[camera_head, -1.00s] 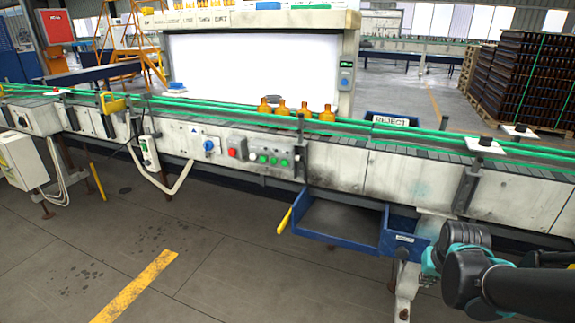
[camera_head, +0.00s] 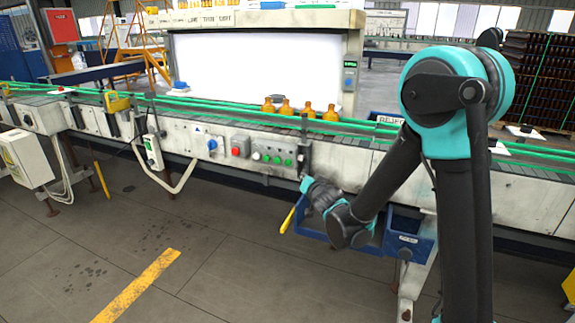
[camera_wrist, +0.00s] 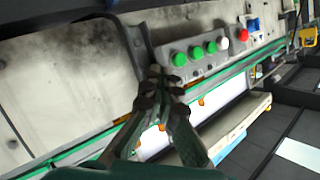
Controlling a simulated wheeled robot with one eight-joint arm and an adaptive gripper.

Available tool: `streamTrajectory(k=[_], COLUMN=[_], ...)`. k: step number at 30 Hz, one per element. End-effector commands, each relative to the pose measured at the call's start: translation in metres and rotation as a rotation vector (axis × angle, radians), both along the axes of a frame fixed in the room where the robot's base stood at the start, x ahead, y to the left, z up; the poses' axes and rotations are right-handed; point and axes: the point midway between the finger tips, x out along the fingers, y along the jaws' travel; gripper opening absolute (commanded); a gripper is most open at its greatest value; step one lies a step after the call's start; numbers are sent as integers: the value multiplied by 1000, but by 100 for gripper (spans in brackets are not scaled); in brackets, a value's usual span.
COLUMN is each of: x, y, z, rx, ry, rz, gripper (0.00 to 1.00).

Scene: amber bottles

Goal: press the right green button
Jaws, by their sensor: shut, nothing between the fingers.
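A grey control panel (camera_head: 262,147) on the conveyor's front has a row of buttons. The right green button (camera_head: 288,162) is the last of three green ones. The wrist view shows the row turned around, so this green button (camera_wrist: 179,59) is its leftmost. My gripper (camera_head: 306,183) is shut and empty, just below and right of the panel in the head view. In the wrist view its fingertips (camera_wrist: 156,72) are close beside that green button in the picture. I cannot tell the remaining depth between them; no contact is clear.
A white button (camera_head: 255,156) and a red button (camera_head: 236,152) sit left of the green ones. A dark bracket (camera_wrist: 138,45) stands beside the panel. Amber bottles (camera_head: 285,107) stand on the conveyor. A blue bin (camera_head: 312,229) hangs below, near my arm.

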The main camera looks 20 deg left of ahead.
Motion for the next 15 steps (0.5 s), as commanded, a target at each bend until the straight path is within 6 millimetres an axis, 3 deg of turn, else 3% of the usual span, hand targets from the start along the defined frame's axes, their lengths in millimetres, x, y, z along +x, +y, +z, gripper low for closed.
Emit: streamTrajectory(k=[1,3,6,10,15], x=[-7,-15,-25,-33,-34], y=[26,53,80,96,99], z=[-2,-3,-4,-5,-5], rx=[34,78,123,152,159], ry=[-13,-24,-34,-38,-38], rz=[39,80,125,155,160], gripper=[0,0,0,0,0])
